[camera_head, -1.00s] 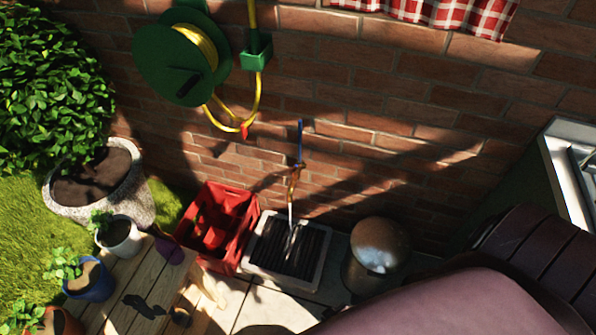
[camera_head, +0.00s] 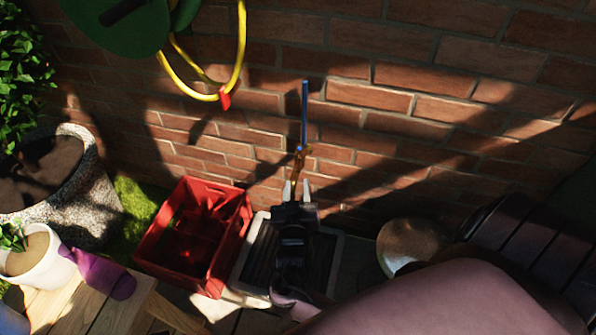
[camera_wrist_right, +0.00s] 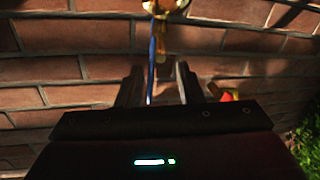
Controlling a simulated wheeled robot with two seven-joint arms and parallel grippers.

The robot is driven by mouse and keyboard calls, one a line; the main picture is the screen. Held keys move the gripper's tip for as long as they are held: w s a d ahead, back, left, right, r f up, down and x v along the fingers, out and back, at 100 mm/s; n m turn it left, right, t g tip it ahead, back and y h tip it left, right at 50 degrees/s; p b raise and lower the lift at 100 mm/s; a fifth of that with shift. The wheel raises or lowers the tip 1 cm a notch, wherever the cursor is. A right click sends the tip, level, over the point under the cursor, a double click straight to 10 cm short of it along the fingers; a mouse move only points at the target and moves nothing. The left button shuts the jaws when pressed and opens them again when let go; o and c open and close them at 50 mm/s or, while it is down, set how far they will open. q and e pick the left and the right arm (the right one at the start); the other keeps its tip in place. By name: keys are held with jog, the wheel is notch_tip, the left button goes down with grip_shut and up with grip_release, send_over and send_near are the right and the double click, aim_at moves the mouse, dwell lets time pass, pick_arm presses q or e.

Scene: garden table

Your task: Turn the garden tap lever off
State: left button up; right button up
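The garden tap (camera_head: 299,160) is brass, on the brick wall in the middle of the head view. Its blue lever (camera_head: 304,115) stands up along the wall. My right gripper (camera_head: 296,190) is just below the tap, its two fingers apart and pointing at the wall. In the wrist view the brass tap (camera_wrist_right: 165,8) is at the top edge, and the thin blue lever (camera_wrist_right: 153,65) appears between the open fingers (camera_wrist_right: 158,85). I cannot tell whether they touch it. My left gripper is not in view.
A dark grated drain (camera_head: 255,250) with a pale rim lies under the gripper. A red crate (camera_head: 190,235) stands beside it, and a rounded metal container (camera_head: 410,242) is to the right. A yellow hose (camera_head: 240,50) with a red tip hangs at upper left.

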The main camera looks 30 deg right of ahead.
aim_at(298, 167)
jog(key=b+x, duration=0.1)
jog(key=x, duration=0.6)
grip_shut()
